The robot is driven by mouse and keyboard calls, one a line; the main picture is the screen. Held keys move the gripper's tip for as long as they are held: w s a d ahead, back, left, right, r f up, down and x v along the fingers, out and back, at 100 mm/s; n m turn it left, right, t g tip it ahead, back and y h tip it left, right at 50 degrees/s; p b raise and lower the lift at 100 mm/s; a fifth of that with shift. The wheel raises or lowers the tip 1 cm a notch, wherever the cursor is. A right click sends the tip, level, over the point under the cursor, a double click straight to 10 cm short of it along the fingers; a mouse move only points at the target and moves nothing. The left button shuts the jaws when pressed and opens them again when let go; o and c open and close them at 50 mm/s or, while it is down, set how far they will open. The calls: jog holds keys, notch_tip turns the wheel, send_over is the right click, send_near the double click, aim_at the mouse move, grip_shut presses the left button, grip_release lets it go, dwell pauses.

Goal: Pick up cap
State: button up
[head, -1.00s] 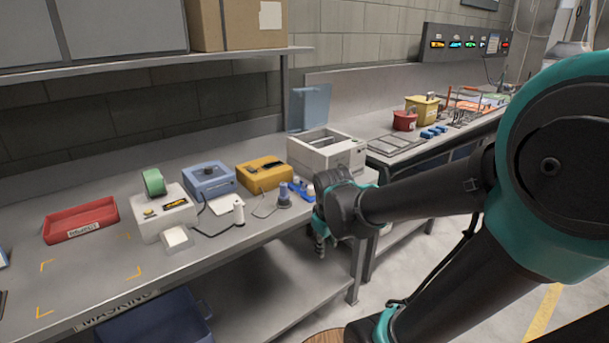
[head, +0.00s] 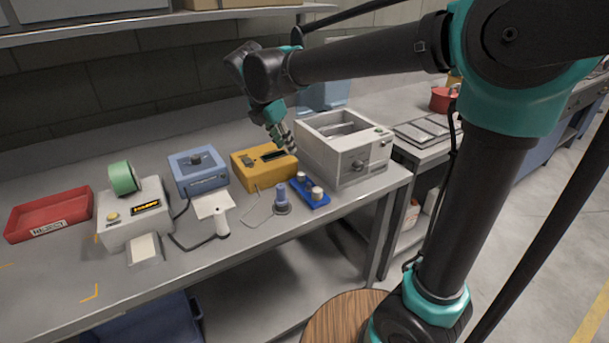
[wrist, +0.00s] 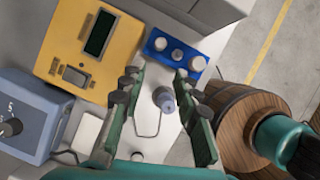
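I cannot tell for certain which piece is the cap. A blue holder (head: 322,202) on the bench carries small round pale pieces that look like caps; they also show in the wrist view, with one pale cap-like piece (wrist: 196,63) at its right end. A blue-topped upright piece (head: 281,193) stands beside the holder and shows between my fingers in the wrist view (wrist: 165,99). My gripper (head: 289,147) is above the bench near the yellow box. In the wrist view my gripper (wrist: 158,77) is open with nothing held.
The yellow box (head: 263,165) and white-grey machine (head: 345,165) flank the holder at the back. A blue box (head: 198,175), a labeller with green tape (head: 130,220) and a red tray (head: 50,216) stand left. The bench's front edge is close to the holder.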

aim_at(300, 174)
jog(key=x, duration=1.4)
jog(key=shift+w+d+f, duration=0.2)
jog(key=shift+d+f, duration=0.1)
jog(key=c, duration=0.5)
